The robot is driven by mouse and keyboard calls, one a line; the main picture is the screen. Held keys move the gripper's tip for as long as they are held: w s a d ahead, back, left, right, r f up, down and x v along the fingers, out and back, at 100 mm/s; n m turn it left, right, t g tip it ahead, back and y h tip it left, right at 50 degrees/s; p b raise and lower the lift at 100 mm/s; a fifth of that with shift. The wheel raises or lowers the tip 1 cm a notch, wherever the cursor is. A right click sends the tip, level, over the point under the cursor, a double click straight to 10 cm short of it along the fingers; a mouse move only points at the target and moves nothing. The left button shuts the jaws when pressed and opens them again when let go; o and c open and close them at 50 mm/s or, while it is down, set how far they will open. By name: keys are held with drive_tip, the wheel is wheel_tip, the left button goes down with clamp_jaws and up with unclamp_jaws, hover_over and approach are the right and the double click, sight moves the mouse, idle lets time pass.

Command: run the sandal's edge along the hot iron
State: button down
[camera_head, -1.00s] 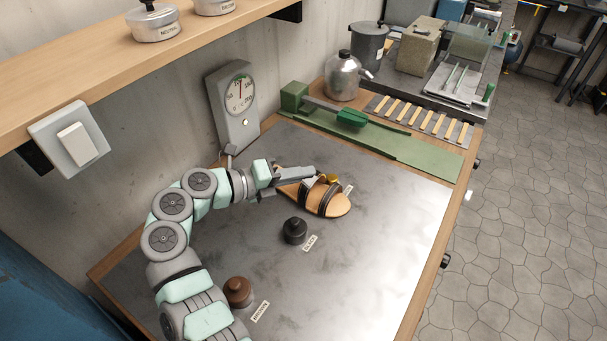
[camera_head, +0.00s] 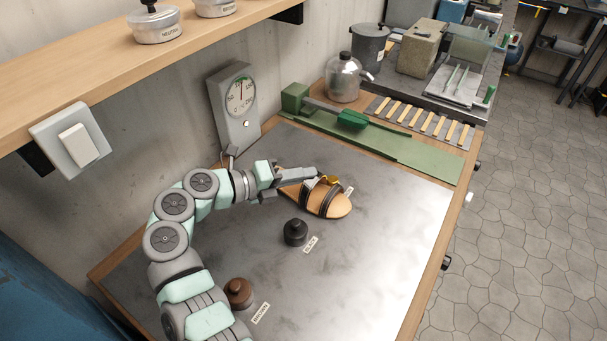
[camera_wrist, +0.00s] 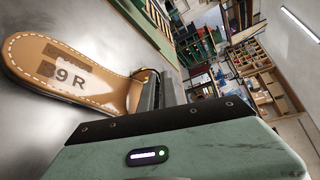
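A tan sandal (camera_head: 338,204) with dark straps is at the far middle of the metal bench top. In the head view it looks tilted; I cannot tell whether it touches the bench. My gripper (camera_head: 290,184) is at its left end and appears shut on it. I cannot clearly identify the hot iron.
A black pot (camera_head: 295,232) labelled "BLACK" stands in front of the sandal, and a brown pot (camera_head: 239,292) lies nearer. A green fixture (camera_head: 352,120) runs along the back. The bench's right side (camera_head: 400,230) is clear.

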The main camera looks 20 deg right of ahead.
drive_tip(key=shift+w+a, duration=0.1)
idle(0.3)
drive_tip(key=shift+w+a+b, duration=0.5)
drive_tip(key=shift+b, duration=0.25)
drive_tip(key=shift+w+a+b, duration=0.3)
drive_tip(key=shift+w+b, duration=0.05)
drive_tip(key=shift+b, duration=0.1)
drive_tip(key=shift+w+a+b, duration=0.15)
drive_tip(key=shift+w+b, duration=0.1)
drive_tip(key=shift+b, duration=0.05)
drive_tip(key=shift+f, duration=0.1)
drive_tip(key=shift+w+a, duration=0.25)
drive_tip(key=shift+a, duration=0.2)
drive_tip(key=shift+s+d, duration=0.1)
drive_tip(key=shift+d, duration=0.2)
drive_tip(key=shift+d, duration=0.25)
idle(0.7)
